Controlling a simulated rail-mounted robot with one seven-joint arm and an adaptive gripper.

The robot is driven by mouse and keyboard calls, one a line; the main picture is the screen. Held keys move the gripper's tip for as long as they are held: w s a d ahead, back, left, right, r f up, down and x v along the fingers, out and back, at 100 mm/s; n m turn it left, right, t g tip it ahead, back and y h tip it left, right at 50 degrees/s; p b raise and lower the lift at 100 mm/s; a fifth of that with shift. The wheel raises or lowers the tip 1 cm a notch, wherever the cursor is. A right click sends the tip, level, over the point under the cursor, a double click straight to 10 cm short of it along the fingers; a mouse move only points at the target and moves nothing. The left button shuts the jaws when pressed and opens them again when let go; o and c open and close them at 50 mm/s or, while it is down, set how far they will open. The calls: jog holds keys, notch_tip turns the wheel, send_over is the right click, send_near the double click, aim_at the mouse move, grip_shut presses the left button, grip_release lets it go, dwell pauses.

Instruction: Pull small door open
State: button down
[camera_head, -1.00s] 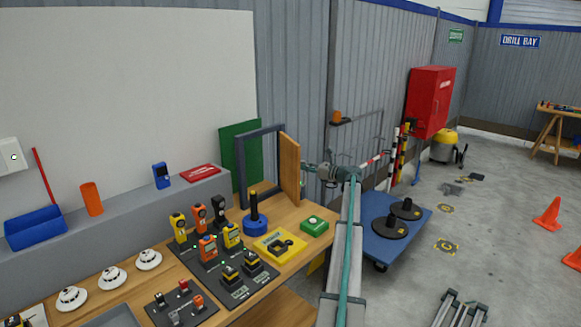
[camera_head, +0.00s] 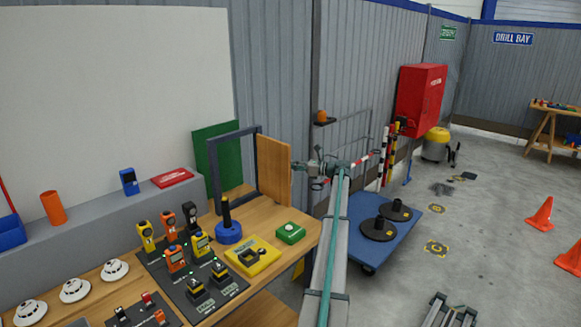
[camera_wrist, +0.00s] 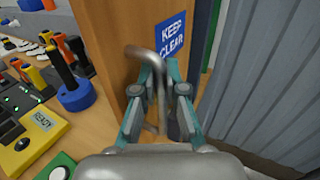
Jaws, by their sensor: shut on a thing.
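The small wooden door (camera_head: 275,172) stands ajar, swung out from the right post of its dark frame (camera_head: 213,175) on the workbench. In the wrist view the door (camera_wrist: 118,55) carries a blue "KEEP CLEAR" sign (camera_wrist: 172,38) and a bent grey metal handle (camera_wrist: 143,55). My gripper (camera_head: 298,167) is at the door's free edge in the head view. In the wrist view my gripper (camera_wrist: 157,80) is shut on the handle, with its fingers on either side. The handle's lower part is partly hidden by the fingers.
A blue pedestal with a black post (camera_head: 228,228), a yellow device (camera_head: 251,255) and a green box (camera_head: 290,232) stand on the bench near the door. A corrugated wall (camera_wrist: 265,90) is close at right. A blue cart (camera_head: 370,240) stands beyond the bench.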

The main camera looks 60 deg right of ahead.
jog(key=c, duration=1.2)
grip_release()
jog(key=shift+s, duration=0.1)
jog(key=v, duration=1.1)
jog(key=shift+s+d, duration=0.2)
jog(key=shift+s, duration=0.15)
jog(key=shift+f, duration=0.1)
